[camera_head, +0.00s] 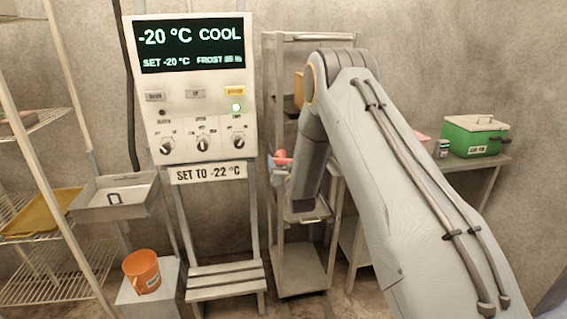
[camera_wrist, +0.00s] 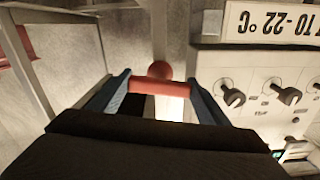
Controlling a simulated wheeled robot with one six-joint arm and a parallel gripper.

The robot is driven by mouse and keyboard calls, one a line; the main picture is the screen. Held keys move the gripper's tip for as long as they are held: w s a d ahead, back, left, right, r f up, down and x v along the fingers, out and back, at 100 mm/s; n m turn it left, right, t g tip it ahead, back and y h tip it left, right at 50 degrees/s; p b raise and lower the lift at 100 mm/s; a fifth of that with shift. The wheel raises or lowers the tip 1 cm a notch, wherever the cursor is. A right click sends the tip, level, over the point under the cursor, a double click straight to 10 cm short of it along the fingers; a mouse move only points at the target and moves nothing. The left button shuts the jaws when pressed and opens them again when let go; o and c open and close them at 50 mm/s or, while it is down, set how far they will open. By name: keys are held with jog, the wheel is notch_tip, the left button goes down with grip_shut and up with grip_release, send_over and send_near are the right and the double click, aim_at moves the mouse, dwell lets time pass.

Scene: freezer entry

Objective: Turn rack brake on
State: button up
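A pale metal rack (camera_head: 302,268) with shelves stands right of the control panel. My arm crosses in front of it and hides part of it. My gripper (camera_head: 277,168) is at the rack's left side, at about mid height, by a red part (camera_head: 284,156). In the wrist view, the blue fingers of my gripper (camera_wrist: 160,88) stand apart. A red bar (camera_wrist: 160,87) spans the gap between them, with a round red knob (camera_wrist: 160,69) just beyond it. I cannot tell whether the fingers press on the bar. No brake marking is readable.
The control panel (camera_head: 194,110) reads -20 °C and COOL, above a "SET TO -22 °C" sign (camera_head: 208,173). An orange bucket (camera_head: 142,272) and a metal tray (camera_head: 113,197) are at left. A green box (camera_head: 473,136) sits on a table at right.

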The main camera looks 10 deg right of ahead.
jog(key=shift+m+b, duration=0.35)
jog(key=shift+m, duration=0.05)
jog(key=m+b, duration=0.3)
jog(key=shift+f+m, duration=0.15)
jog(key=shift+m, duration=0.25)
jog(key=m+b, duration=0.2)
jog(key=m, duration=0.1)
jog(key=shift+m+b, duration=0.3)
jog(key=shift+b, duration=0.1)
jog(key=m+b, duration=0.2)
jog(key=m, duration=0.1)
jog(key=m+b, duration=0.2)
jog(key=m, duration=0.2)
jog(key=shift+m+b, duration=0.3)
jog(key=o, duration=1.1)
jog(key=shift+c, duration=0.2)
